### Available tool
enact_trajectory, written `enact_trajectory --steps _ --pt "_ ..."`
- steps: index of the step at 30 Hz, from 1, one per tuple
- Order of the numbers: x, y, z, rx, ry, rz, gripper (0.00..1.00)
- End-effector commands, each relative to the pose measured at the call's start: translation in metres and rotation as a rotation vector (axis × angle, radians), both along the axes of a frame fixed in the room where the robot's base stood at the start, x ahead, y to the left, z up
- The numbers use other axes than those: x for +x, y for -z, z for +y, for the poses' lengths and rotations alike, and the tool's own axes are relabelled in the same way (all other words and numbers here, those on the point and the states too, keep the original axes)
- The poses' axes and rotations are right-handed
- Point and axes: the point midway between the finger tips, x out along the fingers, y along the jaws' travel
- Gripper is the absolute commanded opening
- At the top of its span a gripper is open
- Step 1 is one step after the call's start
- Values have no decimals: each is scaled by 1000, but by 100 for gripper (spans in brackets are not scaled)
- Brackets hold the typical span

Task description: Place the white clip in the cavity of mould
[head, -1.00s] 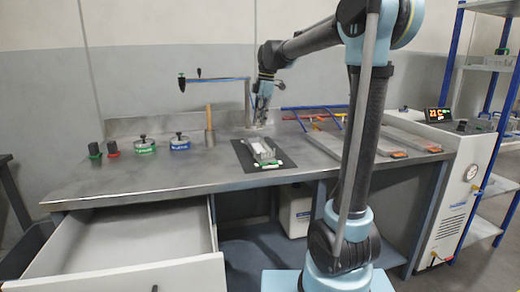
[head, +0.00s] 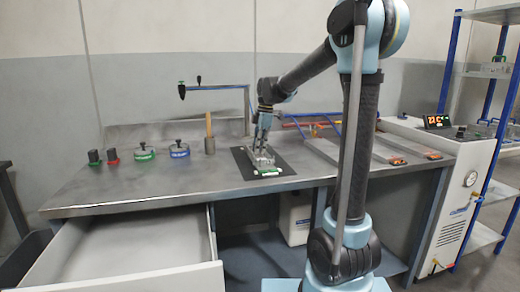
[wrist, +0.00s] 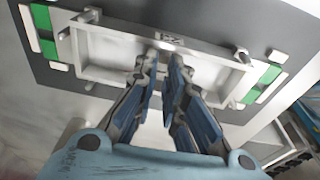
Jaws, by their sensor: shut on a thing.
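The mould (head: 268,172) is a grey metal block with green-marked ends, lying on a dark mat (head: 243,165) on the bench. In the wrist view the mould (wrist: 90,72) shows its long, pale, rectangular cavity, with pins at the corners. My gripper (head: 258,148) points down at the mould, with its fingertips low over or inside the cavity. In the wrist view my gripper (wrist: 164,60) has its fingertips close together near the cavity's far wall. It is shut on the white clip, which is mostly hidden between the fingers and hard to tell from the pale cavity.
A wooden-handled tool (head: 210,135) stands left of the mat, with blue (head: 179,149) and green (head: 144,152) round items farther left. Metal plates (head: 345,152) lie to the right. A drawer (head: 125,255) hangs open below the bench. A blue bar (head: 215,88) stands behind.

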Motion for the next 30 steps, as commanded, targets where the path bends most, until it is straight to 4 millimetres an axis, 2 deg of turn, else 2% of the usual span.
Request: enact_trajectory --steps 3,4,6,7,20,23,30 --pt "0 1 0 0 1 0 0" --pt "0 1 0 0 1 0 13" --pt "0 1 -1 0 1 0 29" --pt "0 1 -1 0 1 0 31" --pt "0 -4 -2 0 2 0 31" --pt "1 -15 -4 0 3 0 31" --pt "2 -59 -10 0 2 0 31"
